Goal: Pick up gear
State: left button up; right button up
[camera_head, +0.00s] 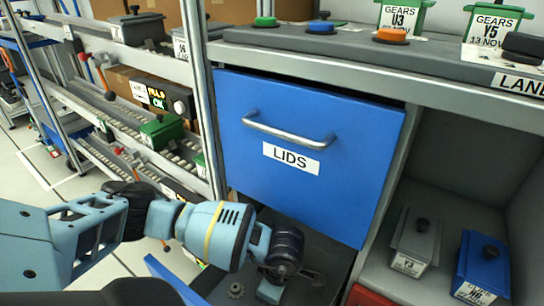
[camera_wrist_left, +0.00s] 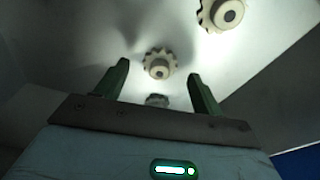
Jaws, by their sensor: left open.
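My left gripper (camera_wrist_left: 158,70) is open, with its two green fingers apart and nothing held between them. In the left wrist view a pale toothed gear (camera_wrist_left: 159,63) with a round hub shows between the fingertips, beyond them. A second gear (camera_wrist_left: 220,14) is at the upper right, and a third, darker gear (camera_wrist_left: 157,100) is partly hidden behind the gripper body. In the head view my left arm reaches down into an open lower drawer (camera_head: 330,262), where a small dark gear (camera_head: 236,290) lies. The fingertips are hard to make out there. My right gripper is not in view.
A closed blue drawer labelled LIDS (camera_head: 310,140) hangs just above my left wrist. A grey box (camera_head: 415,240) and a blue box (camera_head: 482,265) stand in the compartment at right. Shelves with a green box (camera_head: 162,131) stand at left.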

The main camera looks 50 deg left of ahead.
pick_arm(q)
jog(key=shift+a+f, duration=0.15)
jog(key=shift+f, duration=0.6)
jog(key=c, duration=1)
jog(key=shift+c, duration=0.2)
jog(key=shift+r, duration=0.15)
notch_tip(320, 180, up, 10)
jog(key=p, duration=0.4)
